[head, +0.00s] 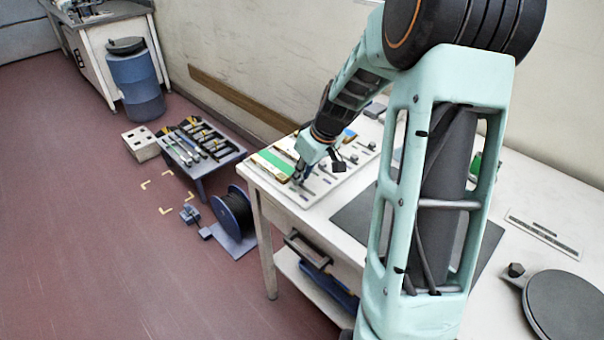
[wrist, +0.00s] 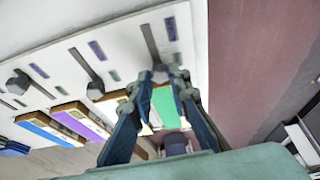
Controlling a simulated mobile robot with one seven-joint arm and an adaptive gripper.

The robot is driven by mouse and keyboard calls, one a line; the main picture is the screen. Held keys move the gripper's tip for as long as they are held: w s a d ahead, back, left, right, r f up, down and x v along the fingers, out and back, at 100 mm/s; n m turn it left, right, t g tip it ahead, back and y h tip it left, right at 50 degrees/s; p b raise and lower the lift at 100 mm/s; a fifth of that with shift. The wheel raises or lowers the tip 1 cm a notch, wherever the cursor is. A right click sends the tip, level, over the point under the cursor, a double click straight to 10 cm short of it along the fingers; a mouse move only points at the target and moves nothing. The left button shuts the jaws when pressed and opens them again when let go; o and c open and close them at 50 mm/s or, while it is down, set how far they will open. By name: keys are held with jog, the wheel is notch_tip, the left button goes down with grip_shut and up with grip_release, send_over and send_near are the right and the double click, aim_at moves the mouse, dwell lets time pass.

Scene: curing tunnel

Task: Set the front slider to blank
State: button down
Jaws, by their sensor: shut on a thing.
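A white slider board (head: 328,187) lies on the table; it also shows in the wrist view (wrist: 120,45). It has several dark slots with grey knobs and small purple and green marks beside them. My gripper (head: 298,181) is at the board's near left end. In the wrist view my gripper (wrist: 161,76) is shut on the grey knob (wrist: 160,73) of the slider nearest the board's edge. That knob is at the end of its slot (wrist: 148,42) closest to the coloured bars. The fingers partly hide the knob.
Blue (wrist: 45,128), purple (wrist: 82,123) and green (wrist: 164,104) bars lie beside the slots. A neighbouring knob (wrist: 95,90) stands to the left of my fingers. A dark mat (head: 355,222) is on the table. Beyond the table's left edge, a cable reel (head: 232,212) stands on the floor.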

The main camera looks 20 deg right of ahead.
jog(key=shift+s, duration=0.1)
jog(key=shift+s+d+f+b, duration=0.1)
jog(key=shift+s+d+b, duration=0.05)
jog(key=shift+s+b, duration=0.15)
jog(key=shift+s+d+b, duration=0.3)
jog(key=shift+s+b, duration=0.05)
jog(key=shift+s, duration=0.3)
jog(key=c, duration=1.8)
grip_release()
jog(key=v, duration=1.2)
jog(key=shift+a, duration=0.1)
jog(key=shift+w, duration=0.1)
